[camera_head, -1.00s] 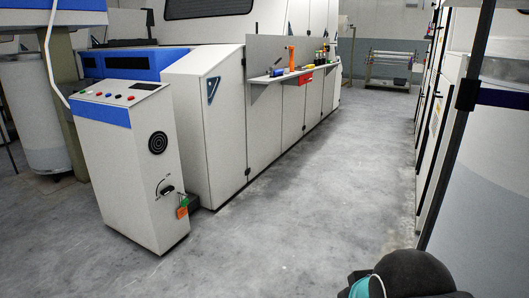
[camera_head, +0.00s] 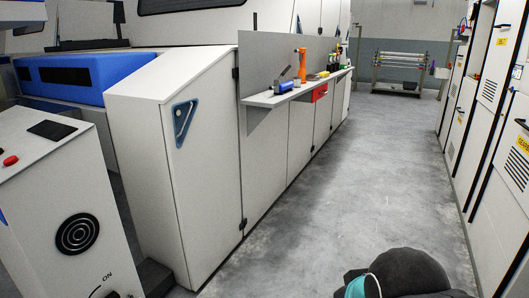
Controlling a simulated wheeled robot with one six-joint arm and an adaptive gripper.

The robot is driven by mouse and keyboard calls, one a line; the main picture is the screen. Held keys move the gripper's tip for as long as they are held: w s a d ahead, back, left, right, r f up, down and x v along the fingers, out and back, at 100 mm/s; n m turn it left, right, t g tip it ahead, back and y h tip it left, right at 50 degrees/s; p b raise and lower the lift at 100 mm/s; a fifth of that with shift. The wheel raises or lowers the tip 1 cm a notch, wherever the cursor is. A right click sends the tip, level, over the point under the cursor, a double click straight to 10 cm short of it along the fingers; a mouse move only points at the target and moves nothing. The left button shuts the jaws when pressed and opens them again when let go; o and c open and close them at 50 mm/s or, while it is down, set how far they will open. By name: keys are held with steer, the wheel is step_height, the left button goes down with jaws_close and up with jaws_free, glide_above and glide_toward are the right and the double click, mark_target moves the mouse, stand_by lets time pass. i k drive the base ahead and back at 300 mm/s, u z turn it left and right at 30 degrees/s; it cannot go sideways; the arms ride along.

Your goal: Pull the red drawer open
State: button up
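The red drawer (camera_head: 320,93) is a small box under the grey shelf (camera_head: 272,99) that is fixed along the machine's side. It is some way ahead, left of the aisle. Whether it is fully shut is too small to tell. A dark rounded part with a teal band at the bottom right edge looks like part of my own arm. My gripper's fingers do not show, and the gripper is apart from the drawer.
On the shelf stand an orange tool (camera_head: 301,65), a blue item (camera_head: 285,87) and several bottles. A control box (camera_head: 50,200) stands at the near left. The grey floor aisle (camera_head: 350,190) is clear. White cabinets (camera_head: 490,110) line the right. A rack (camera_head: 398,70) stands at the far end.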

mark_target(319, 91)
steer(key=i, duration=1.05)
steer(key=z, duration=1.05)
steer(key=i, duration=2.8)
steer(key=u, duration=0.65)
